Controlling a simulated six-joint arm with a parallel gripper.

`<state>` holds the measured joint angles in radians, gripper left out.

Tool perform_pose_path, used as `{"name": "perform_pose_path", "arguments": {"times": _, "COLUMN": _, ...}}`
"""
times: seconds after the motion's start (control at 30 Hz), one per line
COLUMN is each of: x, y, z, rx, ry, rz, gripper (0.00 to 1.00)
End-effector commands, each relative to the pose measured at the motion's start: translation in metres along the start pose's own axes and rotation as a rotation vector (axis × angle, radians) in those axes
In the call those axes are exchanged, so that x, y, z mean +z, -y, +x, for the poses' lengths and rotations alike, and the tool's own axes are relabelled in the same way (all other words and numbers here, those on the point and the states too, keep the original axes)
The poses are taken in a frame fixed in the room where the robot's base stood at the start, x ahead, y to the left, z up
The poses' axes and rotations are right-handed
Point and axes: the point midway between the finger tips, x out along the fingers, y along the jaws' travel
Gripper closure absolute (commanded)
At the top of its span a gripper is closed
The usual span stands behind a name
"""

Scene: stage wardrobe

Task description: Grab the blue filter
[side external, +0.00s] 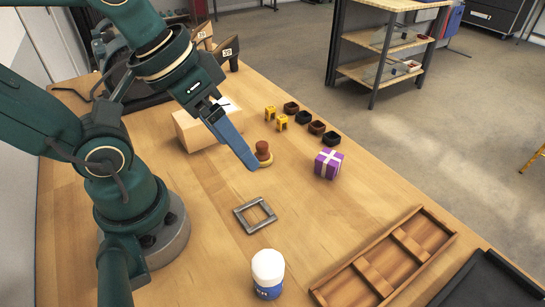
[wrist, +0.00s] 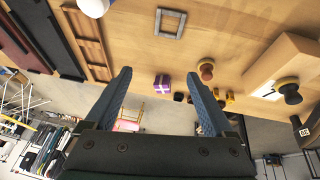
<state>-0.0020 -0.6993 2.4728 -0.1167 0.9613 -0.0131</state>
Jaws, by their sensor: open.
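I cannot make out a blue filter in either view. The blue areas near the work are my gripper's fingers and the lower part of a white-topped jar (side external: 268,273). My gripper (side external: 252,163) hangs over the table in the side view, its fingers overlapping there. In the wrist view my gripper (wrist: 158,76) is open, with nothing held between the fingers. A grey square frame (side external: 255,215) lies flat on the table, its middle showing bare wood. It also shows in the wrist view (wrist: 170,23), beyond the fingertips.
A red-brown knob on a yellow base (side external: 263,152) stands close by my fingertips in the picture. A purple gift box (side external: 328,163) is to the right. Several dark bowls and small yellow pieces stand behind. A wooden tray (side external: 448,232) lies front right; a wooden box (side external: 196,134) is behind.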

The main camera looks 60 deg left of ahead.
Motion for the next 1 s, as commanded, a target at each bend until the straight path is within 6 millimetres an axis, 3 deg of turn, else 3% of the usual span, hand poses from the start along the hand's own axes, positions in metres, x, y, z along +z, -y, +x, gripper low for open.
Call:
{"name": "perform_pose_path", "arguments": {"times": 0.5, "x": 0.018, "y": -0.057, "z": 0.045, "rx": 0.248, "ry": 0.697, "rz": -0.481, "gripper": 0.12}}
{"name": "perform_pose_path", "arguments": {"times": 1.0, "x": 0.035, "y": -0.076, "z": 0.106, "rx": 0.333, "ry": 1.253, "rz": -0.982, "gripper": 0.12}}
